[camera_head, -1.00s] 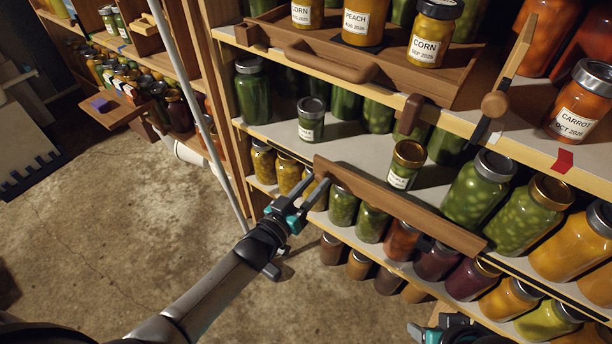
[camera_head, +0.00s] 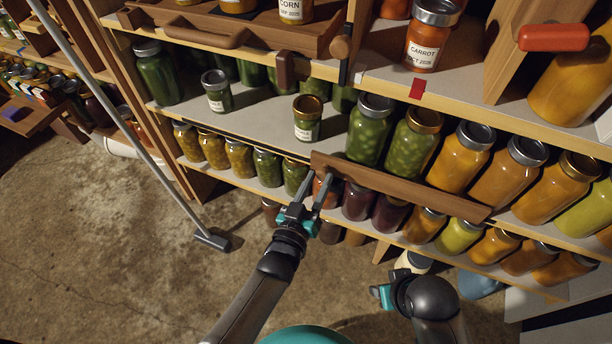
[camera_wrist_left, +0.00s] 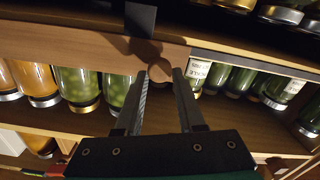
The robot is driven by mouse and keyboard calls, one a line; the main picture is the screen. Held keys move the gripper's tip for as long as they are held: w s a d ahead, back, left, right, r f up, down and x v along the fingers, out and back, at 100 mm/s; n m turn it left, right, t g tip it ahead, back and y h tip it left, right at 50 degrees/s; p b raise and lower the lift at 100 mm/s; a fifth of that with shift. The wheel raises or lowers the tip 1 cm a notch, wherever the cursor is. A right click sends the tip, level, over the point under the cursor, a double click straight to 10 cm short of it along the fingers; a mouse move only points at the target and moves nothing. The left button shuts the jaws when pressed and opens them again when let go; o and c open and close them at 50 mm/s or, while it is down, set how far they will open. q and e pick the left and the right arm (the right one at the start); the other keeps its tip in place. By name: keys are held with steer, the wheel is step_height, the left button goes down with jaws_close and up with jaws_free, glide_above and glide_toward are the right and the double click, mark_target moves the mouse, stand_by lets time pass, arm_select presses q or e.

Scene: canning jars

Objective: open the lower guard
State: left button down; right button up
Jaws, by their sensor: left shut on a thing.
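The lower guard (camera_head: 400,187) is a long wooden bar in front of the jars on the middle shelf. It slopes down to the right in the head view, and its left end is below the small labelled green jar (camera_head: 308,118). My left gripper (camera_head: 316,182) is at the guard's left end. In the wrist view, which looks upside down, its fingers (camera_wrist_left: 163,88) are on both sides of a round wooden knob (camera_wrist_left: 160,74) on the guard (camera_wrist_left: 80,44). My right gripper (camera_head: 382,294) is low in the head view, away from the guard; its fingers are not clear.
Green jars (camera_head: 369,130) and orange jars (camera_head: 461,157) stand behind and beside the guard. A lower row of jars (camera_head: 424,224) is just below it. A grey pole (camera_head: 130,110) leans at the left, its foot on the floor.

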arm_select(q)
steer(key=shift+d, duration=0.1)
steer(key=c, duration=0.5)
jaws_free()
steer(key=shift+s, duration=0.1)
steer(key=shift+s, duration=0.2)
steer(key=p+v, duration=0.4)
steer(key=v, duration=1)
steer(key=shift+s+a+p, duration=0.2)
steer(key=shift+s+p, duration=0.1)
arm_select(e)
steer(key=s+d+f+g, duration=0.1)
steer(key=s+f, duration=0.3)
steer(key=f, duration=0.4)
steer(key=shift+d+f, duration=0.3)
steer(key=shift+f, duration=0.05)
